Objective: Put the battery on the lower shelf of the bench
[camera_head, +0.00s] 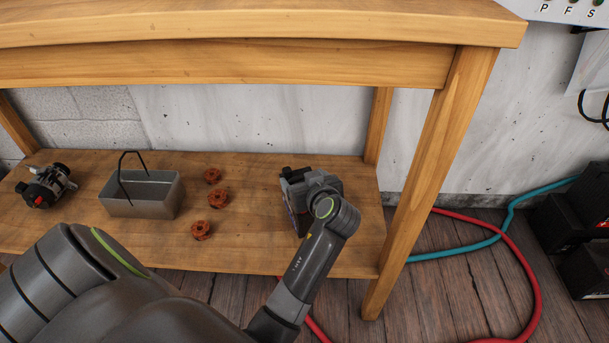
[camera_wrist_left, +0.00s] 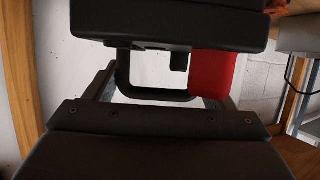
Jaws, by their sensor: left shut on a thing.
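My left gripper (camera_head: 308,182) is at the right end of the bench's lower shelf (camera_head: 255,240), just inside the right front leg. It is shut on the battery (camera_wrist_left: 170,25), a black case with a black loop handle and a red part at its right in the left wrist view. In the head view the gripper and forearm hide most of the battery, so I cannot tell if its base touches the shelf. My right gripper is not in view.
On the shelf stand a metal bin (camera_head: 140,200) with a black handle, several copper-coloured rings (camera_head: 218,198) and an alternator-like part (camera_head: 45,186) at the left. The bench top (camera_head: 250,20) overhangs the shelf. Red and teal hoses (camera_head: 470,250) lie right of the leg (camera_head: 430,180).

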